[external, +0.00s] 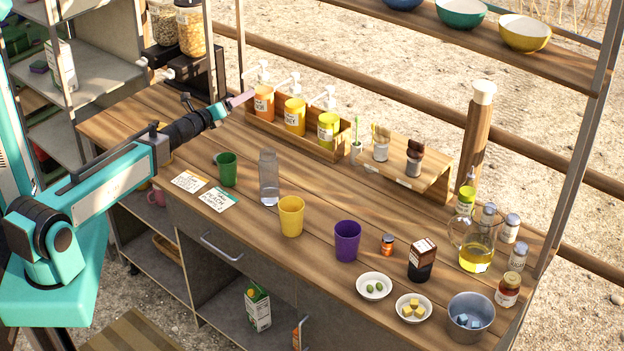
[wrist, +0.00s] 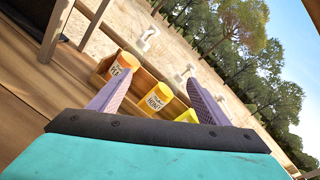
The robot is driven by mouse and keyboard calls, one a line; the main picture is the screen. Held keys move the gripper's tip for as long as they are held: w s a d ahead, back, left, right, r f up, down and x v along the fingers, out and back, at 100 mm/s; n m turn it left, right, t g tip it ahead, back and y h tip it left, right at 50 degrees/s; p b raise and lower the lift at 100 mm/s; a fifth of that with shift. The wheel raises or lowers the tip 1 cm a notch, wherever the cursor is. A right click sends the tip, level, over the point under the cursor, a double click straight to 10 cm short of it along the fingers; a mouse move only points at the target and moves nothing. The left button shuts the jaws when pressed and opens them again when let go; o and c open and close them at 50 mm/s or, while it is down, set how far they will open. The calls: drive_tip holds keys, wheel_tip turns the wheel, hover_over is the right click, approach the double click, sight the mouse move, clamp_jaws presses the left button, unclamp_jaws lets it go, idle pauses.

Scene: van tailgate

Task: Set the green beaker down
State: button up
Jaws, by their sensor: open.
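The green beaker (external: 228,169) stands upright on the wooden counter, just behind two small label cards. My gripper (external: 240,99) is up and behind the beaker, close to the orange pump bottle at the left end of the bottle rack. In the wrist view my gripper (wrist: 155,100) has its two purple fingers spread apart, with nothing held between them. The green beaker does not show in the wrist view.
A wooden rack (external: 328,150) holds orange, amber and yellow pump bottles. A clear glass (external: 268,180), a yellow beaker (external: 291,216) and a purple beaker (external: 347,241) stand to the right. Label cards (external: 216,199) lie in front. Grain dispensers (external: 191,30) stand behind left.

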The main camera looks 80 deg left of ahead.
drive_tip(key=r+m+t, duration=0.2)
drive_tip(key=m+t+h+b, duration=0.5)
drive_tip(key=m+h+b, duration=0.75)
drive_tip(key=m, duration=0.25)
approach(219, 164)
drive_tip(key=w+a, duration=0.1)
drive_tip(key=a+f, duration=0.1)
drive_tip(key=w+a+p, duration=0.1)
drive_tip(key=shift+w+a+f, duration=0.1)
drive_tip(key=shift+w+f, duration=0.2)
drive_tip(key=shift+f, duration=0.05)
drive_tip(key=shift+s+d+f+h, duration=0.1)
drive_tip(key=shift+s+d+h, duration=0.05)
drive_tip(key=shift+d+h, duration=0.1)
drive_tip(key=w+p, duration=0.2)
drive_tip(key=w, duration=0.5)
drive_tip(key=shift+w, duration=0.85)
drive_tip(key=shift+w+p, duration=0.1)
drive_tip(key=shift+p, duration=0.3)
